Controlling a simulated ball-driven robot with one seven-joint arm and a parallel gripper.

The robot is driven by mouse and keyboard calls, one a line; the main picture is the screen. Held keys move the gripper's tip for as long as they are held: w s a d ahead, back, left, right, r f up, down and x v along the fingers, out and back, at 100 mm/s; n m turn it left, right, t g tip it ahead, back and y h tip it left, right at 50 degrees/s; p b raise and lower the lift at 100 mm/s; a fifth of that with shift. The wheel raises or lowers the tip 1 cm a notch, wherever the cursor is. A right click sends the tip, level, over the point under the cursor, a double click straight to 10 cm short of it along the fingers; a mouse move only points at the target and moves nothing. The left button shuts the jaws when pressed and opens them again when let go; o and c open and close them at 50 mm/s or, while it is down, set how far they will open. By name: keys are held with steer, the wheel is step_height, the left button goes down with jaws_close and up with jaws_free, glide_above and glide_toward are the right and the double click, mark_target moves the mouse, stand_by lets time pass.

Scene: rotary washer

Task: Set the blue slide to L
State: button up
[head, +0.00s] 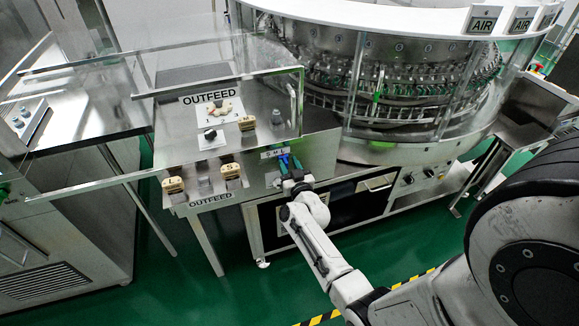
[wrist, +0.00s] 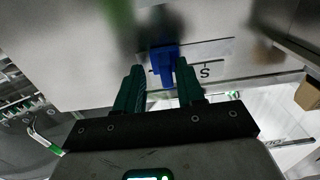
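The blue slide (wrist: 163,60) sits on the metal panel in the wrist view, with its slot line and a letter S to the right of it. In the head view the blue slide (head: 284,161) is by the right part of a small white letter label (head: 274,153), whose letters are too small to read surely. My gripper (wrist: 160,75) is open, with one dark green finger on each side of the slide and gaps showing. In the head view my gripper (head: 291,168) is at the panel and partly hides the slide.
A clear guard panel (head: 215,105) stands left over the OUTFEED panel (head: 181,150), which bears several tan switches and knobs. The round washer (head: 400,90) is at the upper right. Open green floor (head: 190,262) lies below.

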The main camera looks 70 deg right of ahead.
steer(key=shift+a, duration=0.15)
steer(key=p+v, duration=0.2)
steer(key=v, duration=0.8)
steer(key=shift+s+a, duration=0.2)
steer(key=shift+s, duration=0.1)
steer(key=w+a+f+n+y, duration=0.1)
steer(key=w+a+n+y, duration=0.4)
steer(key=a, duration=0.4)
steer(key=w+a+n+y, duration=0.2)
steer(key=a+y, duration=0.5)
steer(key=a, duration=0.2)
steer(key=s+a+r+n+g, duration=0.1)
steer(key=s+a+r+g, duration=0.1)
steer(key=s+a+g, duration=0.3)
steer(key=s+a+r+n+g+y, duration=0.1)
steer(key=s+a+g, duration=0.4)
steer(key=s, duration=0.6)
steer(key=shift+s+r+g+y, duration=0.3)
steer(key=shift+r, duration=0.35)
